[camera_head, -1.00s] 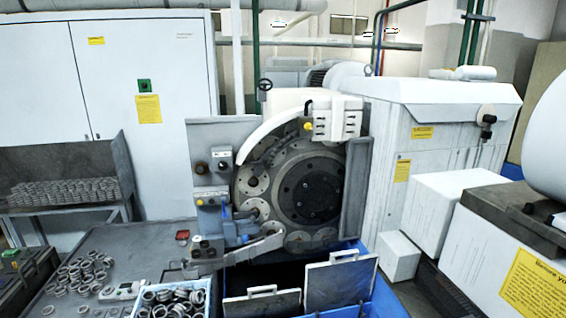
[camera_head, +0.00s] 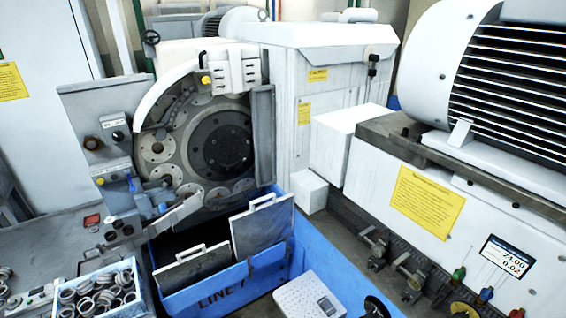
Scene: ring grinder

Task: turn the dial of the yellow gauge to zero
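I cannot make out a yellow gauge or its dial for certain in the head view. A dark round object (camera_head: 376,307) is cut off by the bottom edge, and I cannot tell what it is. A small yellow knob (camera_head: 205,79) sits on the white guard of the ring grinder (camera_head: 220,145). Neither my left nor my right gripper is in view.
A blue bin (camera_head: 225,293) with grey plates stands in front of the grinder. A white machine at right carries a digital display (camera_head: 507,257), valves (camera_head: 412,283) and a motor (camera_head: 520,75).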

